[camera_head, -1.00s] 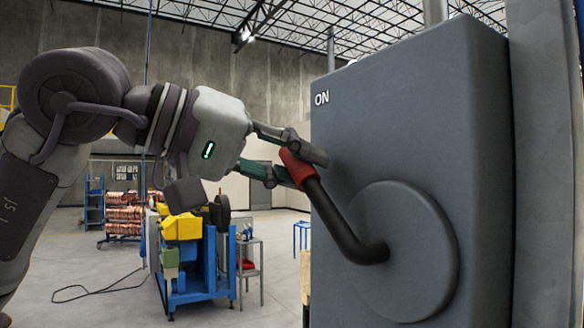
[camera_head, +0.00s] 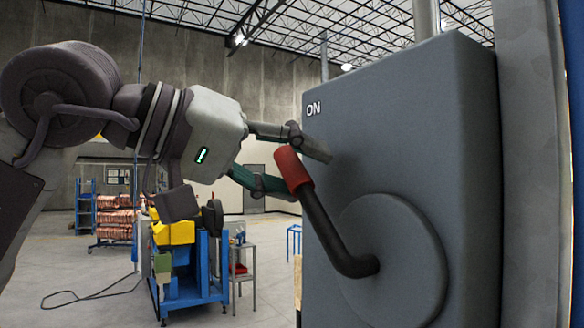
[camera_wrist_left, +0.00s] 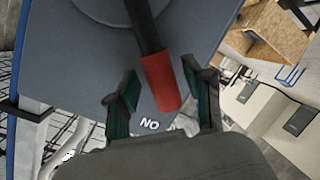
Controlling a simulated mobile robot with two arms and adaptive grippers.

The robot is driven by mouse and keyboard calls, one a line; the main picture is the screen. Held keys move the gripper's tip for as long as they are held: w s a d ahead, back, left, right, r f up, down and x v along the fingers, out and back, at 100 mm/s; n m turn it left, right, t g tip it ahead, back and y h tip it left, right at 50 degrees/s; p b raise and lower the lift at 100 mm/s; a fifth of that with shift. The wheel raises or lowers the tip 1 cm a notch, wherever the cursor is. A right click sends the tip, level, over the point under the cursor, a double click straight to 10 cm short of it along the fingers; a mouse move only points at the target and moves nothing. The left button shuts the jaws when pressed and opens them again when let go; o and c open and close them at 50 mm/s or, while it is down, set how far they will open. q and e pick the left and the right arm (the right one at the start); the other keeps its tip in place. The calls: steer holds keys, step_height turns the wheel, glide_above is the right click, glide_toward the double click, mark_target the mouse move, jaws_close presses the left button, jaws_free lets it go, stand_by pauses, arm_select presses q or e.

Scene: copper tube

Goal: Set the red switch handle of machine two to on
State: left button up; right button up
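The switch handle is a black bent lever with a red grip (camera_head: 291,166), on a round hub (camera_head: 408,250) on the grey box (camera_head: 410,130). It points up and left toward the white ON label (camera_head: 313,109). My left gripper (camera_head: 312,174) is open, its fingers on either side of the red grip. The left wrist view shows the red grip (camera_wrist_left: 161,84) between the spread fingers (camera_wrist_left: 166,84), with a gap to each. The ON label (camera_wrist_left: 150,124) appears upside down there, just beyond the grip's end. My right gripper is not in view.
A blue cart (camera_head: 192,282) with yellow parts stands behind my left arm, beside a small grey table (camera_head: 242,262). Racks of copper coils (camera_head: 115,222) stand farther back. A black cable (camera_head: 80,298) lies on the open floor.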

arm_select(q)
steer(key=shift+a, duration=0.1)
steer(key=shift+s+a+r, duration=0.1)
steer(key=shift+a, duration=0.1)
steer(key=v, duration=1.1)
steer(key=shift+s, duration=0.2)
